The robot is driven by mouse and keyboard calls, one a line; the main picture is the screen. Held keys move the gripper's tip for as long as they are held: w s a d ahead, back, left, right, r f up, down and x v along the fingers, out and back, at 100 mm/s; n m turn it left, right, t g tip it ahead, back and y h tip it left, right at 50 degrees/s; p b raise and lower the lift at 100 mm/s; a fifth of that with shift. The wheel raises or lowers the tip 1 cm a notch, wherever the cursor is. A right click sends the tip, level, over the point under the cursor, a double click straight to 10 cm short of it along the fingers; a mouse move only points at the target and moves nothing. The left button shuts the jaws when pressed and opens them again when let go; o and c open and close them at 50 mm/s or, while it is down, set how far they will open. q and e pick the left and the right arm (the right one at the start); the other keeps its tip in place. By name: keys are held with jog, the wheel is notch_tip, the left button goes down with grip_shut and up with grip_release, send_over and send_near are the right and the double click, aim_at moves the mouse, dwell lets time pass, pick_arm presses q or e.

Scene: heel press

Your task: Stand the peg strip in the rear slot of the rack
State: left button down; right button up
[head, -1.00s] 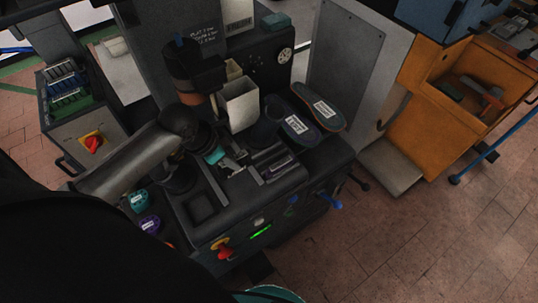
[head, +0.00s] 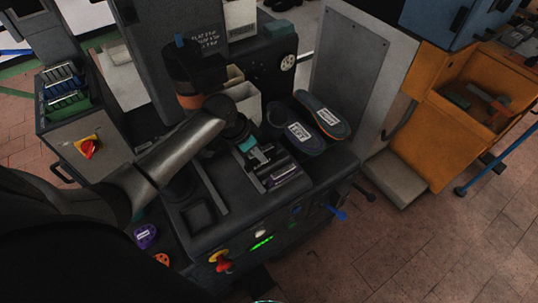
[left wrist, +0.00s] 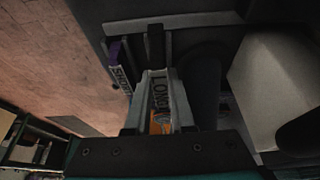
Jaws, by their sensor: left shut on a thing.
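My left gripper (head: 262,160) is shut on a strip labelled LONG, with an orange part (left wrist: 157,121), which I take for the peg strip. It shows between the two grey fingers in the left wrist view (left wrist: 160,98). The dark rack (head: 270,181) is on the machine top, close to the fingertips. A purple strip labelled SHORT (left wrist: 121,77) stands in the rack; it also shows in the head view (head: 284,175). The gripper hides part of the rack and most of the held strip, so I cannot tell if the strip is in the rear slot. My right gripper is not in view.
Two labelled insoles (head: 300,136) lie right of the rack. A white open box (head: 244,99) stands behind the gripper. A square recess (head: 198,214) is at the front left of the machine top. A red knob (head: 223,265) is on the front.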

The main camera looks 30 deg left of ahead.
aim_at(269, 153)
pick_arm(q)
jog(key=w+f, duration=0.1)
jog(key=w+d+f+b, duration=0.1)
jog(key=shift+w+d+f, duration=0.1)
jog(key=shift+w+d, duration=0.2)
jog(key=shift+w, duration=0.05)
jog(key=shift+w+d+f+b, duration=0.1)
jog(key=shift+w+f+b, duration=0.1)
jog(key=shift+b, duration=0.15)
jog(key=c, duration=0.8)
grip_release()
jog(key=shift+f, duration=0.1)
jog(key=shift+o, duration=0.2)
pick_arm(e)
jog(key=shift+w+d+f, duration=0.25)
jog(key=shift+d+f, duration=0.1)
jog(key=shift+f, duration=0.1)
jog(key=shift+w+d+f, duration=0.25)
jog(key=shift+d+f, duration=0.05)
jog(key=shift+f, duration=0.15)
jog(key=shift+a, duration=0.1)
